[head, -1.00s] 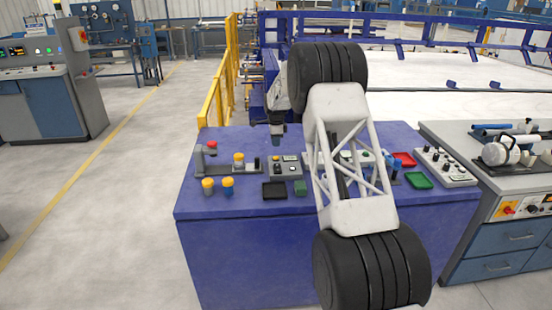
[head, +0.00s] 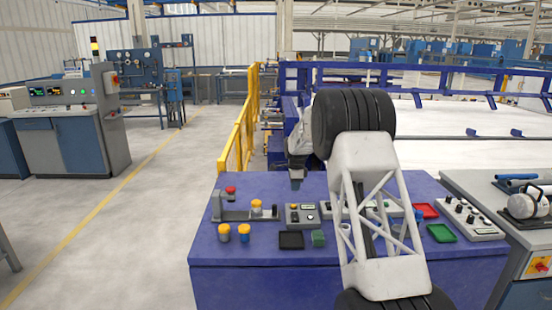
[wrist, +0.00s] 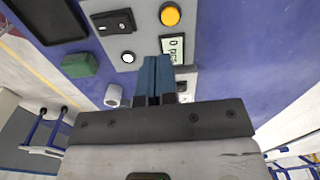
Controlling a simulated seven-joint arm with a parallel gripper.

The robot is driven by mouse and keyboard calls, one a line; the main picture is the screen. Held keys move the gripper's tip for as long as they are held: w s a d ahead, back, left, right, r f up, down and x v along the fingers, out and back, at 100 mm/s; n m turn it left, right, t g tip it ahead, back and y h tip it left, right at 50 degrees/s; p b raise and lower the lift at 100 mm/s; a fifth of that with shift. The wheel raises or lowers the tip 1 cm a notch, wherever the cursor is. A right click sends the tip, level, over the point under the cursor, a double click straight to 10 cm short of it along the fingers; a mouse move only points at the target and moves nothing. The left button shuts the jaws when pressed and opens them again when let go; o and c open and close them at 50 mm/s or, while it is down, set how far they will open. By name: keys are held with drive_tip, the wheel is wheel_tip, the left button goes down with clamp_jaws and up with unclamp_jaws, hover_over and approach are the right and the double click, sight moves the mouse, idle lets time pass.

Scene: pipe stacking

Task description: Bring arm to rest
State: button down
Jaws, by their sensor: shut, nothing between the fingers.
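My gripper (head: 296,184) hangs fingers-down above the blue table (head: 330,300), just behind the small grey control box (head: 302,215), and looks clear of it. In the wrist view, the two blue fingers (wrist: 152,78) are pressed together with nothing between them. Beyond the fingertips, that view shows the box's yellow button (wrist: 170,14) and display (wrist: 175,46). My arm hides part of the table's middle and right.
A black tray (head: 291,240), green block (head: 318,238), red tray (head: 427,210) and green tray (head: 441,233) lie nearby. A yellow railing (head: 238,130) stands behind.

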drive_tip(key=s+d+r+n, duration=0.25)
drive_tip(key=s+r, duration=0.55)
drive_tip(key=s, duration=0.4)
drive_tip(key=s+d+r+n+t, duration=0.1)
drive_tip(key=s+r+n, duration=0.2)
drive_tip(key=s+r, duration=0.7)
drive_tip(key=s+d+r+n, duration=0.25)
drive_tip(key=s+r, duration=0.35)
drive_tip(key=s, duration=0.8)
drive_tip(key=s+f+n, duration=0.1)
drive_tip(key=s+n, duration=0.2)
drive_tip(key=s, duration=1)
drive_tip(key=s+d+f+n+t, duration=0.1)
drive_tip(key=s+f+n, duration=0.1)
drive_tip(key=s, duration=1.2)
drive_tip(key=s+d+f+n, duration=0.1)
drive_tip(key=s+n, duration=0.3)
drive_tip(key=s, duration=0.9)
drive_tip(key=shift+s+f+t, duration=0.2)
drive_tip(key=shift+f+t, duration=0.1)
drive_tip(key=shift+f, duration=0.45)
